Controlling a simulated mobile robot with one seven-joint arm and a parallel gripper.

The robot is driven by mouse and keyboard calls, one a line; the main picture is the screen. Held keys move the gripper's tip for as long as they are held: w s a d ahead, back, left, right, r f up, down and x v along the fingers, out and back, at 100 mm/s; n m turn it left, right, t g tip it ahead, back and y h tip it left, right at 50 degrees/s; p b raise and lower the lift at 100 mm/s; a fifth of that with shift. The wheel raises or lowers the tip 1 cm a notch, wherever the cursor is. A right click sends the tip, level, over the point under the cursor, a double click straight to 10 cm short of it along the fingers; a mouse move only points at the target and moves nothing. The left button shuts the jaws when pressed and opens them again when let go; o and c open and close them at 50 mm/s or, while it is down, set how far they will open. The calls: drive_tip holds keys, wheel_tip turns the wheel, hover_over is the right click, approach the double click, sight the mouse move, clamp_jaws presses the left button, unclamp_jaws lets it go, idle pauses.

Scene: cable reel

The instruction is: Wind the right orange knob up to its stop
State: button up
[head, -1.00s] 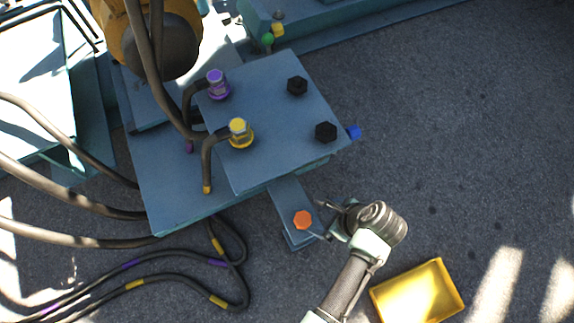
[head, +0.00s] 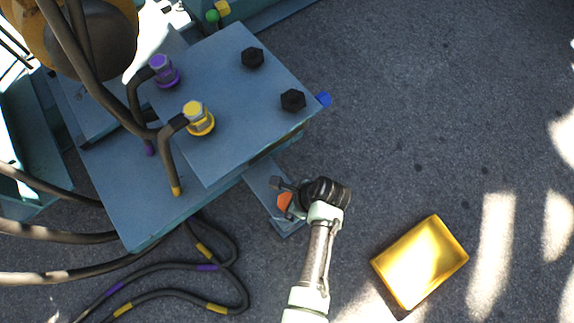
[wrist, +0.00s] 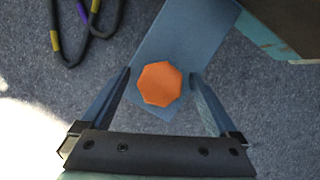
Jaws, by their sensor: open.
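The orange knob (head: 285,202) sits on a small blue-grey plate (head: 263,184) that sticks out from under the larger blue block. In the head view my gripper (head: 284,198) is over the knob and partly hides it. My gripper (wrist: 160,88) is open there, one finger on each side of the knob. Gaps show between the knob and both fingers, wider on the right. I cannot tell the height of the fingertips over the plate.
The blue block (head: 235,85) carries a purple fitting (head: 163,72), a yellow fitting (head: 198,118) and two black bolts. A blue knob (head: 324,99) is at its right edge. Cables (head: 150,270) lie at lower left. A yellow tray (head: 420,262) stands at lower right. The floor on the right is clear.

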drive_tip(key=c, duration=1.4)
drive_tip(key=shift+o, duration=0.2)
drive_tip(key=shift+n, duration=0.3)
drive_tip(key=n+g+p, duration=0.1)
drive_tip(key=n+p, duration=0.1)
drive_tip(key=shift+r+n+y, duration=0.1)
drive_tip(key=shift+n+y, duration=0.2)
drive_tip(key=shift+n, duration=0.1)
drive_tip(key=n+g, duration=0.2)
drive_tip(key=n, duration=0.2)
drive_tip(key=shift+n, duration=0.3)
drive_tip(key=n+g, duration=0.1)
drive_tip(key=n, duration=0.3)
drive_tip(key=shift+n+g+h, duration=0.3)
drive_tip(key=shift+g+h, duration=0.1)
drive_tip(key=shift+n+g+h, duration=0.5)
drive_tip(key=shift+n+h, duration=0.2)
drive_tip(key=shift+n, duration=1.5)
